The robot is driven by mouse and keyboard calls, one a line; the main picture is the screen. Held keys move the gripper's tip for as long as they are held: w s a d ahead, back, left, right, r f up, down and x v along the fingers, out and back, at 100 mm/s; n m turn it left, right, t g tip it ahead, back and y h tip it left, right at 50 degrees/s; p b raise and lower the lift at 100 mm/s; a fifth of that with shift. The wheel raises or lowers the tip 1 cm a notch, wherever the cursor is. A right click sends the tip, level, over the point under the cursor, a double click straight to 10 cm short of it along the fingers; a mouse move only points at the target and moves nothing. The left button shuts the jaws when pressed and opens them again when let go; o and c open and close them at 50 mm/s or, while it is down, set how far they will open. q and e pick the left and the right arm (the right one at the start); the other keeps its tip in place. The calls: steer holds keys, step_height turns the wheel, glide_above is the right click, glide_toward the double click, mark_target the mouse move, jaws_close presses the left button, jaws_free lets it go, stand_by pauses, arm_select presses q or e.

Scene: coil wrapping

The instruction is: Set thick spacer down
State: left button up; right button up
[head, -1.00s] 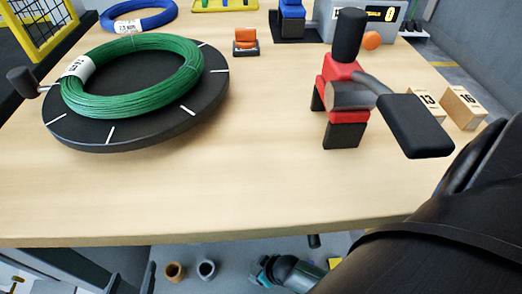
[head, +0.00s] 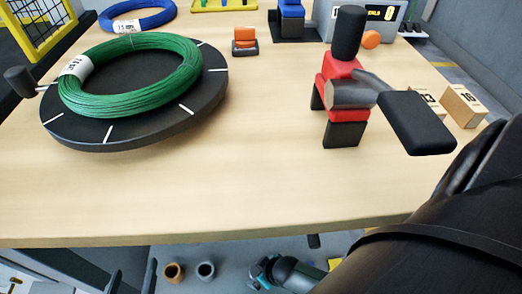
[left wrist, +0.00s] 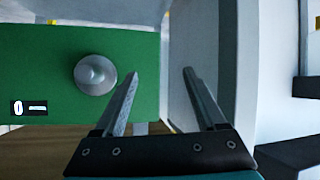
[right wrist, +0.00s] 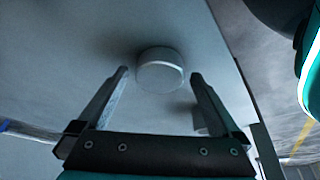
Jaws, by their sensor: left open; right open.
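Two wooden blocks stand upright at the table's right edge: one marked 16 (head: 463,107), and one marked 13 (head: 433,101), partly hidden behind a black pad. The 16 block looks like the thick spacer, though I cannot be sure. Both stand free of any gripper. My left gripper (left wrist: 161,73) is open and empty in the left wrist view, beside a green panel (left wrist: 60,70) with a round metal knob (left wrist: 95,75). My right gripper (right wrist: 159,73) is open and empty, with a pale round disc (right wrist: 160,68) ahead of its fingertips.
A green coil (head: 130,75) lies on a black turntable (head: 150,132) at left. A red and black clamp-like device (head: 343,95) with a black pad (head: 416,122) stands before the blocks. A blue coil (head: 150,20) lies behind. The front middle of the table (head: 230,190) is bare.

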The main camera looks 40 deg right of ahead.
arm_select(q)
steer(key=shift+a, duration=0.15)
arm_select(e)
steer(key=shift+r, duration=0.1)
steer(key=shift+s+r+p, duration=0.2)
steer(key=shift+r+p, duration=0.3)
steer(key=shift+s+d+r+p, duration=0.1)
steer(key=shift+s+r+p, duration=0.1)
steer(key=shift+r+p, duration=0.3)
arm_select(q)
steer(key=s+a+f+g+y+p, duration=0.2)
steer(key=s+a+g+y+p, duration=0.15)
steer(key=s+a+g, duration=0.35)
step_height(320, 180, down, 8)
steer(key=g+p, duration=0.1)
steer(key=p, duration=0.2)
steer(key=shift+a+f, duration=0.15)
steer(key=shift+a, duration=0.15)
arm_select(e)
step_height(320, 180, up, 19)
steer(key=s+a+g, duration=0.1)
steer(key=shift+m+h, duration=0.3)
steer(key=shift+h, duration=0.1)
